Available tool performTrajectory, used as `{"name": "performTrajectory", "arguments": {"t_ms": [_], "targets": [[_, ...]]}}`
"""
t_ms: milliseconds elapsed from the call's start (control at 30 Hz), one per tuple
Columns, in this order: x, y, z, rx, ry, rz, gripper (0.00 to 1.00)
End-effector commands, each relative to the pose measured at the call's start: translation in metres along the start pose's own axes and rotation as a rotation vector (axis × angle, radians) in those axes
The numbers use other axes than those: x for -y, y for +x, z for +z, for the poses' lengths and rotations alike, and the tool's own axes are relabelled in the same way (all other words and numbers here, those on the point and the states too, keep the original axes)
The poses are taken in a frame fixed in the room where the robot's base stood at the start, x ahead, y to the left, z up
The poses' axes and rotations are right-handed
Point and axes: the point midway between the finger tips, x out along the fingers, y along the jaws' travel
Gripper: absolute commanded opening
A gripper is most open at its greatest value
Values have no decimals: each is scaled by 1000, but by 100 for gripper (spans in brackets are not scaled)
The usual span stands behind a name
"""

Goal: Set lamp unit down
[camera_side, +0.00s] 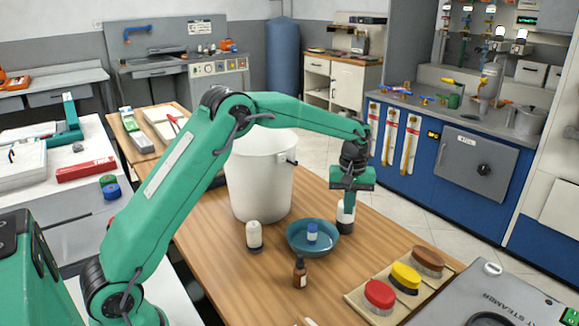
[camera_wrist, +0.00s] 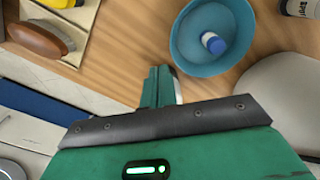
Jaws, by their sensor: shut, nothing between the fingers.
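My gripper (camera_side: 347,205) points down over the right part of the wooden table, with its fingers shut and nothing held. In the wrist view the shut gripper (camera_wrist: 160,85) shows end-on at the picture's middle. A white bottle with a dark lower part (camera_side: 345,222) stands right at the fingertips; whether they touch cannot be told. I cannot pick out anything that is clearly a lamp unit. A blue bowl (camera_side: 292,245) left of the gripper holds a small white and blue container (camera_side: 312,232); the bowl shows in the wrist view (camera_wrist: 185,60) too.
A large white bucket (camera_side: 258,180) stands behind the bowl. A white bottle (camera_side: 254,233) and a brown bottle (camera_side: 300,273) flank the bowl. A tray (camera_side: 357,300) of brushes and a steamer (camera_side: 490,290) lie at front right. Bare table shows between bowl and tray.

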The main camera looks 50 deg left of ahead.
Motion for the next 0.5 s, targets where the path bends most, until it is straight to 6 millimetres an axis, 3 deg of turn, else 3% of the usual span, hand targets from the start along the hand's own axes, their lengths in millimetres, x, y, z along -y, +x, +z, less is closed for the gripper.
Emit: {"name": "performTrajectory", "arguments": {"t_ms": [267, 500], "targets": [[0, 16, 0, 2, 1, -2, 0], [0, 47, 1, 2, 2, -3, 0]]}}
